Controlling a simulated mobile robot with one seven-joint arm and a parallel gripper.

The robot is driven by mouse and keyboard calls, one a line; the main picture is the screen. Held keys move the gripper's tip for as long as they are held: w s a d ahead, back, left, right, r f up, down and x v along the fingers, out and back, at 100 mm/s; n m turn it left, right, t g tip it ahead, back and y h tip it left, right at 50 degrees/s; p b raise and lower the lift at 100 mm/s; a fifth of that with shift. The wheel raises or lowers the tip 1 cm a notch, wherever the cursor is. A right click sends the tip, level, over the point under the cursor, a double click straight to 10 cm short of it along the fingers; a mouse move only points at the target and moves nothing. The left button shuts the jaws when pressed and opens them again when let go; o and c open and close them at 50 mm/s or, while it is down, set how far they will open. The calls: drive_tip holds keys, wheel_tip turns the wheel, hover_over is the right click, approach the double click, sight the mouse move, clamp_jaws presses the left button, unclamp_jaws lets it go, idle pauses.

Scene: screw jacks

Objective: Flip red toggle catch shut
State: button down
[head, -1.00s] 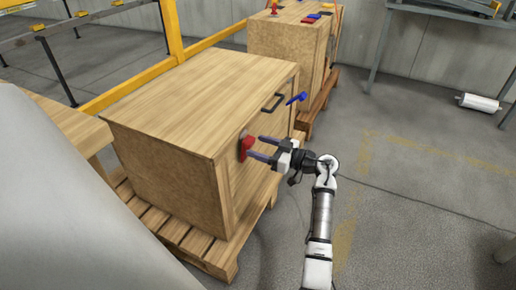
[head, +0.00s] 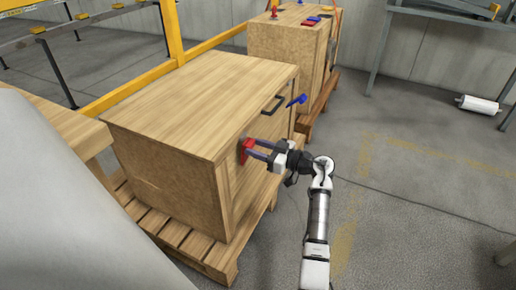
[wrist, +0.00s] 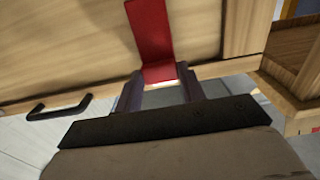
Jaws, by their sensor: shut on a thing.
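The red toggle catch (head: 246,150) is on the front face of the wooden crate (head: 200,95), near its left end. In the wrist view the catch (wrist: 150,35) is a red bent plate whose near end lies between my two fingertips. My gripper (head: 257,149) reaches the catch from the right in the head view. In the wrist view my gripper (wrist: 162,85) has its fingers on either side of the catch's near end and is shut on it. The fingers hide part of the catch in the head view.
A blue catch (head: 297,100) and a black handle (head: 273,104) are farther right on the same crate face; the handle (wrist: 58,106) also shows in the wrist view. The crate stands on a wooden pallet (head: 190,240).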

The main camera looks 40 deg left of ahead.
drive_tip(key=r+p, duration=0.1)
drive_tip(key=p, duration=0.2)
drive_tip(key=shift+a+h, duration=0.2)
drive_tip(key=shift+h, duration=0.1)
drive_tip(key=shift+s+a+r+p, duration=0.1)
drive_tip(key=shift+a+p, duration=0.05)
drive_tip(key=shift+p, duration=1)
drive_tip(key=shift+a+h+p, duration=0.1)
drive_tip(key=shift+h+p, duration=0.2)
drive_tip(key=shift+p, duration=0.1)
drive_tip(key=shift+f, duration=0.35)
drive_tip(key=c, duration=0.8)
unclamp_jaws()
drive_tip(key=shift+c, duration=0.2)
